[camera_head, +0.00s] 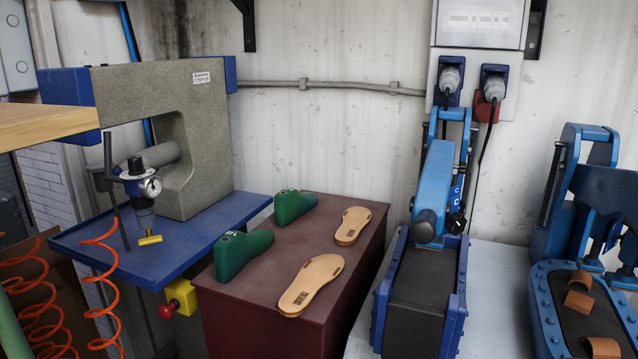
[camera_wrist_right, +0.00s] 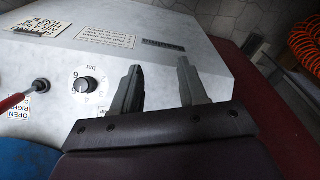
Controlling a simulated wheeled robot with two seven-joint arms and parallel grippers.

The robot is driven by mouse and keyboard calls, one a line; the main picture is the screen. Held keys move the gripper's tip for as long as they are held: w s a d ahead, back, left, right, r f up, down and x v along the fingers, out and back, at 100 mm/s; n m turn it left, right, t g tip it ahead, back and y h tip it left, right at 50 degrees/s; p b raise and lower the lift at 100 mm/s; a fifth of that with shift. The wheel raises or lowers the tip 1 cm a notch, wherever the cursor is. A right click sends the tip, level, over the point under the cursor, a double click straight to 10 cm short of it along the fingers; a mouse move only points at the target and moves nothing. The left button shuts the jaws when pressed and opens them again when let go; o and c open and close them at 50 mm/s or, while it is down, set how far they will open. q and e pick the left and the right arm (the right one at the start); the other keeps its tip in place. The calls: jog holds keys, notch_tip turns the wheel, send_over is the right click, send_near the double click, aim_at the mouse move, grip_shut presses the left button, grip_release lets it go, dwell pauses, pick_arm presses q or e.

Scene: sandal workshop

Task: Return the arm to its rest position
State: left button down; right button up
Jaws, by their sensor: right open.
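My right gripper (camera_wrist_right: 160,88) shows in the right wrist view with its two dark fingers apart and nothing between them. Behind the fingers is a light grey machine panel (camera_wrist_right: 215,75) with labels, a pressure dial (camera_wrist_right: 87,86) and a red-handled lever (camera_wrist_right: 20,98). I cannot tell whether the fingers touch the panel. Neither gripper shows in the head view. On the dark red cabinet in the head view stand two green lasts (camera_head: 243,252) (camera_head: 293,205). Two tan soles (camera_head: 311,284) (camera_head: 352,225) lie beside them.
The dark red cabinet (camera_head: 345,318) stands between a grey press with a blue table (camera_head: 160,250) and a blue clamp machine (camera_head: 437,205). Another blue machine (camera_head: 565,290) holds brown pieces at right. Orange coiled hoses (camera_head: 100,282) hang at left. A wooden board edge (camera_head: 45,122) juts in.

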notch_tip(320, 180, up, 25)
jog(key=p, duration=2.1)
jog(key=shift+r, duration=0.2)
